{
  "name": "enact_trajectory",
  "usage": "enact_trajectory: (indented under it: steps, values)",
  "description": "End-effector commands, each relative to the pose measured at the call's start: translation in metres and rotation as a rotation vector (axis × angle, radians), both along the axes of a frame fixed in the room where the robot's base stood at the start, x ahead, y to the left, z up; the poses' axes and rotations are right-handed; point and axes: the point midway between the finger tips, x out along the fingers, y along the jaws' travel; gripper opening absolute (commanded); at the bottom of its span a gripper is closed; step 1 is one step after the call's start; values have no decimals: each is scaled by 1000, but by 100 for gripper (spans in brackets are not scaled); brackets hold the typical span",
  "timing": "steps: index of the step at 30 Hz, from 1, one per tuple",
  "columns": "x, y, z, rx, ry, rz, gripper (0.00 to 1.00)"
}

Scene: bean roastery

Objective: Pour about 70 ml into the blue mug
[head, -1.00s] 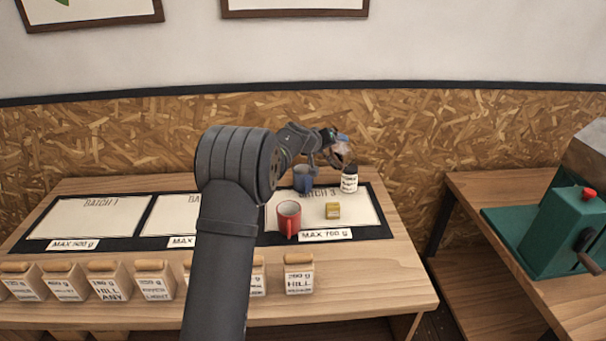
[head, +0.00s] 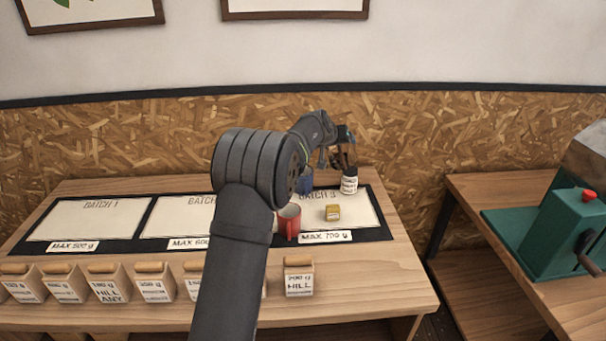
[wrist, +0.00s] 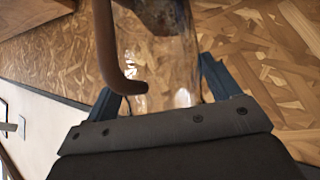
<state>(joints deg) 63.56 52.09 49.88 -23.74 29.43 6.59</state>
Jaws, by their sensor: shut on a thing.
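The blue mug (head: 306,184) stands at the back of the batch 3 mat, partly hidden behind my arm. My gripper (head: 343,155) is above and to the right of it, over the back of the table. In the wrist view my gripper (wrist: 163,90) is shut on a clear vessel (wrist: 172,62) with dark brown contents toward its far end. A curved brown handle (wrist: 105,45) shows beside the vessel. I cannot tell its exact tilt or whether anything flows from it. The mug's inside is hidden.
A red mug (head: 289,222) and a small yellow block (head: 332,212) are nearer the front. A green machine (head: 562,225) stands on the right table.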

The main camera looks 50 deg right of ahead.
Motion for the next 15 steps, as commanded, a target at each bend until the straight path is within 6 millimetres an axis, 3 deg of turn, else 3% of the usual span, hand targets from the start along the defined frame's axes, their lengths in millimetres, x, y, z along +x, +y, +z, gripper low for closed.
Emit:
enact_trajectory:
  steps: [15]
  values:
    - [-9,-10,3,126,-149,3,47]
